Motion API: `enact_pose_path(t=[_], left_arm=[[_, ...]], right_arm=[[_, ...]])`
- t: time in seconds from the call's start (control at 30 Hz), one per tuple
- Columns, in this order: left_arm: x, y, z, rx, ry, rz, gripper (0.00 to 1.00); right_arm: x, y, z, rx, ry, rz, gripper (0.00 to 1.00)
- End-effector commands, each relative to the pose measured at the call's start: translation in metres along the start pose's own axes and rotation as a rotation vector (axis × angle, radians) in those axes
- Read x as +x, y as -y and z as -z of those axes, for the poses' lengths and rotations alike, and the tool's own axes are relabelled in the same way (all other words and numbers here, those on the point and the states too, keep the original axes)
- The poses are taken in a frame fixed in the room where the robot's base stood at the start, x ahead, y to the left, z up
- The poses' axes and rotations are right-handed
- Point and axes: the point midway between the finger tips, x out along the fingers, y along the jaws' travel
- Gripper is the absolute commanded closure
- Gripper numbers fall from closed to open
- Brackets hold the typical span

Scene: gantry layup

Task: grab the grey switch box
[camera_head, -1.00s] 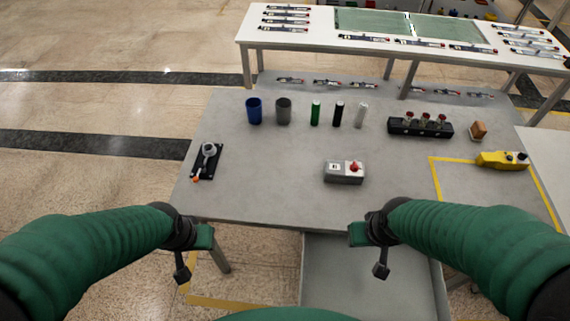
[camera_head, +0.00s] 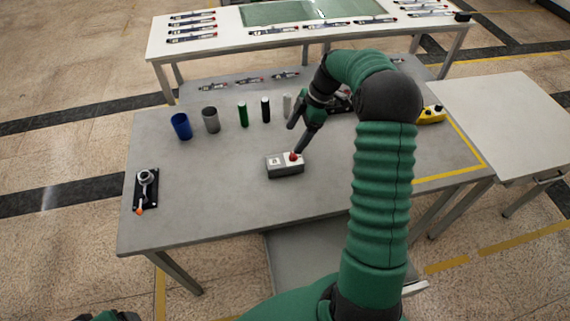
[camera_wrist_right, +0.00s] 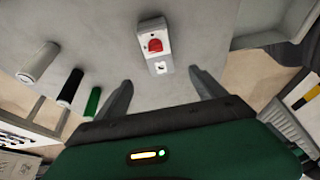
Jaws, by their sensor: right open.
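The grey switch box (camera_head: 285,168) lies on the grey table, with a red button on its right part and a white label on its left. My right gripper (camera_head: 297,140) is open and empty above it, pointing down, with one finger close to the red button in the head view. In the right wrist view, the switch box (camera_wrist_right: 154,46) shows ahead of the two spread fingers (camera_wrist_right: 161,78), roughly centred between them. I cannot tell from these views whether a finger touches it. Only a sliver of my left gripper (camera_head: 108,316) shows at the bottom edge; its fingers are hidden.
A blue cup (camera_head: 181,126), a grey cup (camera_head: 211,119) and green (camera_head: 243,114), black (camera_head: 265,109) and white (camera_head: 287,105) cylinders stand behind the box. A black fixture (camera_head: 146,190) lies left. A yellow control box (camera_head: 432,115) sits right. The table's front left is clear.

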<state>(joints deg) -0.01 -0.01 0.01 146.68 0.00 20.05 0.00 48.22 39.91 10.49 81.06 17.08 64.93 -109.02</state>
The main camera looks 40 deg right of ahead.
Motion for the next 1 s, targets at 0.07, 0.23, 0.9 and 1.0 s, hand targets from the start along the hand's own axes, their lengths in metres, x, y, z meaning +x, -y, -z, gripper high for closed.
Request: enact_pose_path(t=[0.07, 0.23, 0.9, 1.0], left_arm=[[0.0, 0.0, 0.0, 0.0, 0.0, 0.0, 0.2], [-0.001, 0.0, 0.0, -0.001, 0.0, 0.0, 0.2], [-0.006, 0.0, 0.002, 0.0, 0.0, 0.0, 0.2], [-0.006, 0.0, 0.001, 0.0, 0.0, 0.0, 0.2]], right_arm=[[0.023, 0.001, 0.0, 0.001, 0.0, 0.005, 0.2], [0.063, 0.0, -0.004, 0.001, -0.001, 0.004, 0.2], [0.13, -0.001, -0.017, 0.001, 0.002, -0.002, 0.2], [0.13, -0.001, -0.018, 0.002, 0.001, -0.001, 0.27]])
